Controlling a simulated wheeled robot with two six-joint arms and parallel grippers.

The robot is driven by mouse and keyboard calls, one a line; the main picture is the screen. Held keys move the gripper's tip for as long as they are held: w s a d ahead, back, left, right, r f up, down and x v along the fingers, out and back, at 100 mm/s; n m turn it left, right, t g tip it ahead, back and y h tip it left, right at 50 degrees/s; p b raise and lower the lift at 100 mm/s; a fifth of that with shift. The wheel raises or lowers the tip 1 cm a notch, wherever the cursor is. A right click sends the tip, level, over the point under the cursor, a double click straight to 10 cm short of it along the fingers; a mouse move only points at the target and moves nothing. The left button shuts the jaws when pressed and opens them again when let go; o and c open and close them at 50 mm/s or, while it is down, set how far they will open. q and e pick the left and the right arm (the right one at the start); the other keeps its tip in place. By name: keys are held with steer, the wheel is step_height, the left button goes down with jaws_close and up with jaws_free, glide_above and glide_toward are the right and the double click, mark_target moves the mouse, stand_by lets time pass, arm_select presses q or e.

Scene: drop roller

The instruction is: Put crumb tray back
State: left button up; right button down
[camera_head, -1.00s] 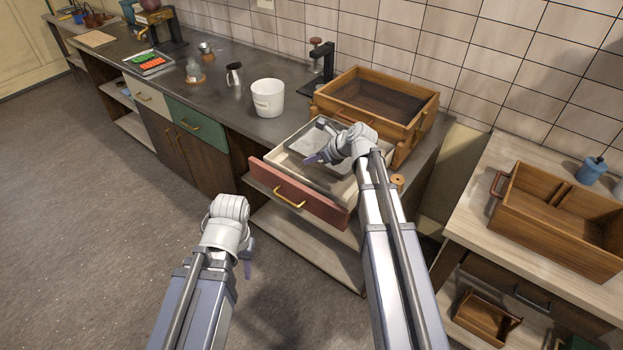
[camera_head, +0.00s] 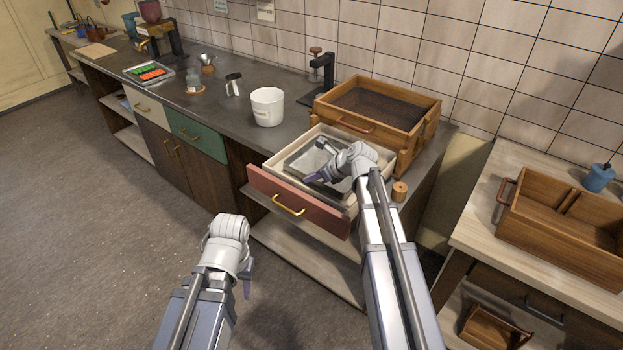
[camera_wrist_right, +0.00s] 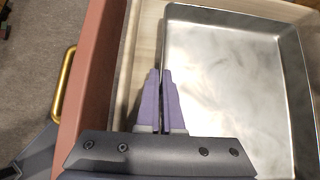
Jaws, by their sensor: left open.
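The crumb tray (camera_head: 302,157), a shallow grey metal tray, lies inside the open pale drawer with a red front (camera_head: 300,203). My right gripper (camera_head: 312,178) is over the drawer at the tray's near side. In the right wrist view its purple fingers (camera_wrist_right: 162,72) are nearly together, with the wall of the tray (camera_wrist_right: 235,85) running between their tips. The tray sits beside the drawer's red front there. Whether it rests on the drawer floor is hard to tell. My left gripper (camera_head: 248,285) is low in front of the cabinets, away from the tray, its fingers mostly hidden by the wrist.
A wooden sieve box (camera_head: 425,115) stands on the counter behind the drawer. A white bucket (camera_head: 267,106) is to its left. A wooden spool (camera_head: 399,191) sits beside my right arm. A wooden box (camera_head: 560,240) is on the right-hand table. The floor at left is clear.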

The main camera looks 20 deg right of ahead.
steer(key=c, duration=1.1)
jaws_free()
